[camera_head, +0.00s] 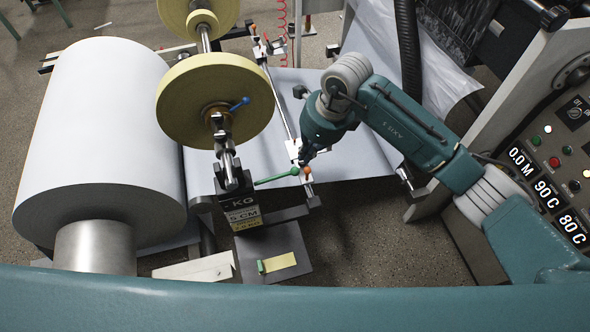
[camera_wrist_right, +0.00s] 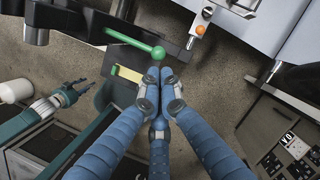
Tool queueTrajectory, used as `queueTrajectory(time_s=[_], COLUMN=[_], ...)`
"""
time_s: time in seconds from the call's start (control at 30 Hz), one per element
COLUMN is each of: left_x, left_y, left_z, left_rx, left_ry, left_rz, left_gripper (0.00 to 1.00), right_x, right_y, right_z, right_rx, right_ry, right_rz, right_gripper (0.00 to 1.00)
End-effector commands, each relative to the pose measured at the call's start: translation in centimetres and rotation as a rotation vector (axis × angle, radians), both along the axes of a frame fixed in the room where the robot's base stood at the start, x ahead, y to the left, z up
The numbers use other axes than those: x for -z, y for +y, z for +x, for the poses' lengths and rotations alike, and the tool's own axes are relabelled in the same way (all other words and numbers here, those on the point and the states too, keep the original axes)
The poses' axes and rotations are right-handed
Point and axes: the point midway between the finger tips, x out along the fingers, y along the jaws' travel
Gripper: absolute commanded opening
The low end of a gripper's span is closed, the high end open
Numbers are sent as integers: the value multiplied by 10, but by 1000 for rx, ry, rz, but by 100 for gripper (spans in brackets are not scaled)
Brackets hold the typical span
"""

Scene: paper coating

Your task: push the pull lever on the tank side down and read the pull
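The green pull lever (camera_head: 274,177) sticks out to the right from the dark readout box and ends in a green ball; it also shows in the right wrist view (camera_wrist_right: 130,41). The box's top display (camera_head: 240,203) reads "- KG". My right gripper (camera_head: 304,158) is just above the ball in the head view. In the right wrist view its fingers (camera_wrist_right: 159,76) are together and empty, with tips close to the green ball; whether they touch cannot be told. My left gripper (camera_wrist_right: 77,92) shows at the left of the right wrist view, away from the lever, its fingers apart.
An orange ball (camera_head: 306,170) sits close beside the lever's end. A large white paper roll (camera_head: 100,130) stands left and a yellow tape roll (camera_head: 212,100) above the box. A dark plate (camera_head: 290,245) with a yellow strip lies below. A control panel (camera_head: 545,150) stands right.

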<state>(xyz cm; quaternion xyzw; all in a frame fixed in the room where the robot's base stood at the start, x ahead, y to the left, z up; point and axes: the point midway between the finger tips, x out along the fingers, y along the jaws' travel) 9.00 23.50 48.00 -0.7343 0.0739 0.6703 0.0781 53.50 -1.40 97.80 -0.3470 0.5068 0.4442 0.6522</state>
Motion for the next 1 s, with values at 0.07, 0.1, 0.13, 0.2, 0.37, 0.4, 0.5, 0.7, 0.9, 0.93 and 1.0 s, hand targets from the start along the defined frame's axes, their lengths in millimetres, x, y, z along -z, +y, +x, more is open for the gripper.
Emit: queueTrajectory(time_s=[0.07,0.1,0.13,0.2,0.37,0.4,0.5,0.7,0.9,0.93,1.0], left_x=[0,0,0,0,1,2,6,20,35,37,39], left_y=[0,0,0,0,0,0,0,0,0,0,0], left_z=[1,1,1,1,1,1,1,1,1,1,1], left_rx=[0,0,0,0,0,0,0,0,0,0,0], left_ry=[-1,-1,-1,-1,-2,-2,-2,-2,-2,-2,-2], left_rz=[0,0,0,0,0,0,0,0,0,0,0], left_gripper=[40,40,40,40,40,40,40,40,40,40,40], right_x=[0,0,0,0,2,4,11,33,58,61,66], right_y=[-1,0,0,0,1,1,2,7,13,14,16], right_z=[0,0,0,0,0,0,0,1,4,4,5], right_rx=[0,0,0,1,0,0,1,2,1,1,1], right_ry=[0,0,0,1,2,2,2,5,4,4,2], right_rz=[-2,-1,-1,0,2,2,2,3,3,3,3], right_gripper=[0,0,0,0,0,0,0,0,0,0,0])
